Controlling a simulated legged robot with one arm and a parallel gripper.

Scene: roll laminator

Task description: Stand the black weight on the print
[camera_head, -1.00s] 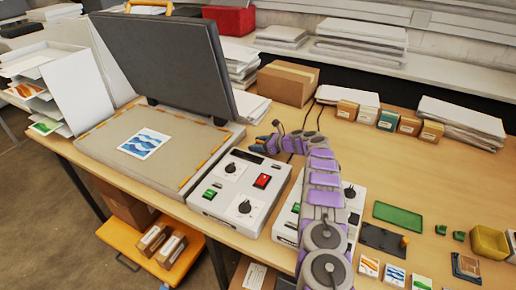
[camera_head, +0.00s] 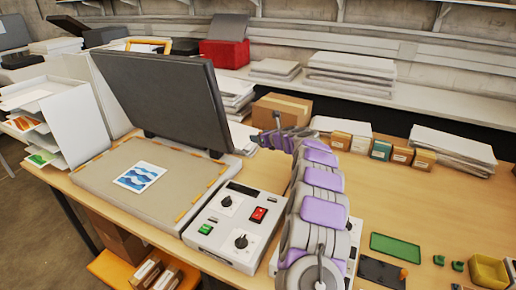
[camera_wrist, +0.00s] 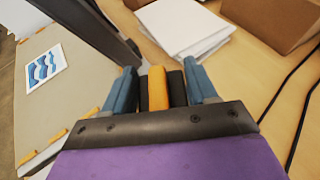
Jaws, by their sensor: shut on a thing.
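The print (camera_head: 139,178), a white sheet with blue waves, lies flat on the grey bed (camera_head: 90,178) of the open press, at left. It also shows at the left of the wrist view (camera_wrist: 46,66). My gripper (camera_wrist: 160,80) is shut on the black weight (camera_wrist: 178,88), which has an orange-yellow strip in the middle, between the blue fingers. In the head view my gripper (camera_head: 258,140) is small, to the right of the press and in front of the cardboard box. The weight's underside is hidden.
The raised dark press lid (camera_head: 165,95) stands between the bed and the back of the bench. A control box (camera_head: 238,225) with knobs is right of the bed. A cardboard box (camera_head: 282,112) and paper stacks (camera_wrist: 178,27) stand beyond my gripper.

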